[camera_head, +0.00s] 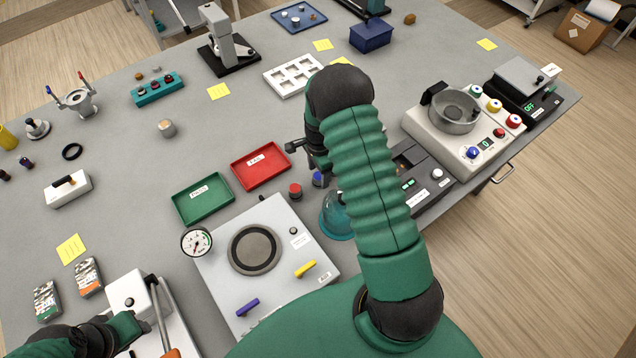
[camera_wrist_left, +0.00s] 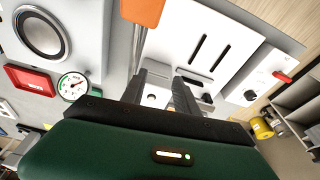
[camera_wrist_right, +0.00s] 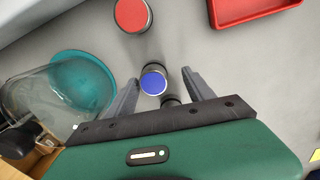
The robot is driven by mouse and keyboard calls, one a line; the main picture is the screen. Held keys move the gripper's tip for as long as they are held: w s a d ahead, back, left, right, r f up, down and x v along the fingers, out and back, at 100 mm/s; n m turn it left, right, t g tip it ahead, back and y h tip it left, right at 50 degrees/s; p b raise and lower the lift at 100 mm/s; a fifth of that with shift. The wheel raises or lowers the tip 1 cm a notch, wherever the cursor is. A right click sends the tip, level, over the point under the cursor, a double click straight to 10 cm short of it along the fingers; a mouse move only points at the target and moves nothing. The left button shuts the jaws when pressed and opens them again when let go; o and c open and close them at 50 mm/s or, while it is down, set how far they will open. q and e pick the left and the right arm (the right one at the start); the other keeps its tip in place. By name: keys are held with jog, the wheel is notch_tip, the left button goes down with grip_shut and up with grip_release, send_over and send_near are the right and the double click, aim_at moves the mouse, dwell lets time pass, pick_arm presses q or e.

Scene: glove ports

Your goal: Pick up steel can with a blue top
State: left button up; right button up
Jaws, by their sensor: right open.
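The steel can with a blue top (camera_head: 319,180) stands on the grey table, partly hidden by my right arm. In the right wrist view its blue lid (camera_wrist_right: 154,83) shows between the fingertips. My right gripper (camera_wrist_right: 160,79) is open, with one finger on each side of the can. I cannot tell whether either finger touches it. In the head view my right forearm hides most of that gripper. My left gripper (camera_wrist_left: 160,82) has its fingers apart and nothing visible held, near a white device with an orange-handled lever (camera_wrist_left: 142,12).
A similar can with a red top (camera_head: 295,190) stands close beside the blue one. A teal-based glass vessel (camera_head: 335,222) is near on the other side. A red tray (camera_head: 261,167) and a green tray (camera_head: 204,199) lie to the left. A hotplate-like device (camera_head: 222,275) is in front.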

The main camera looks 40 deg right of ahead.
jog(key=shift+s+f+b, duration=0.2)
jog(key=shift+f+b, duration=0.05)
jog(key=shift+f, duration=0.3)
jog(key=shift+s+f+b, duration=0.15)
jog(key=shift+f+b, duration=0.1)
jog(key=shift+f, duration=0.25)
jog(key=shift+s+a, duration=0.1)
jog(key=shift+s, duration=0.15)
jog(key=shift+a+r, duration=0.1)
jog(key=shift+r, duration=0.15)
jog(key=shift+a, duration=0.15)
jog(key=shift+w+a+f, duration=0.1)
jog(key=shift+w, duration=0.15)
jog(key=c, duration=1)
jog(key=shift+s+d, duration=0.15)
jog(key=shift+d, duration=0.2)
grip_shut()
pick_arm(q)
jog(key=shift+s+a+f, duration=0.1)
jog(key=shift+s+f, duration=0.55)
jog(key=shift+f, duration=0.1)
pick_arm(e)
jog(key=shift+a, duration=0.1)
